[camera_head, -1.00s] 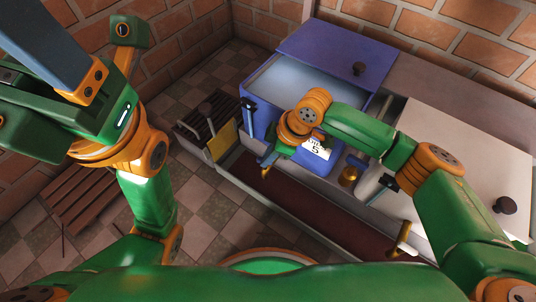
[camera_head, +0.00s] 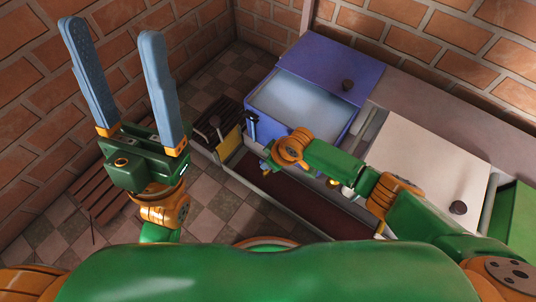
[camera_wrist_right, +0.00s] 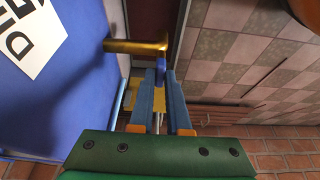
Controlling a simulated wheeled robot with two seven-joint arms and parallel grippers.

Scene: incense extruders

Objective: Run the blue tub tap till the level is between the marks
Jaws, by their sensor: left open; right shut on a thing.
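The blue tub (camera_head: 308,135) stands against the back wall, its purple-blue lid (camera_head: 325,68) pushed back. Pale liquid (camera_head: 300,103) shows inside. A narrow upright gauge (camera_head: 251,127) is at its left front corner; I cannot read its marks or the level. In the right wrist view, the blue tub's brass tap (camera_wrist_right: 136,47) sticks out from the blue wall, with a small blue handle (camera_wrist_right: 165,73) at its end. My right gripper (camera_wrist_right: 164,82) is shut on this handle; the fingers partly hide it. My left gripper (camera_head: 113,33) is open and empty, raised left of the tub.
A dark red trough (camera_head: 255,172) runs below the tubs. A pale lidded tub (camera_head: 425,150) stands to the right, with a green one (camera_head: 515,215) beyond. A slatted dark rack (camera_head: 205,128) and yellow panel (camera_head: 229,143) are left of the blue tub. The checkered floor is open.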

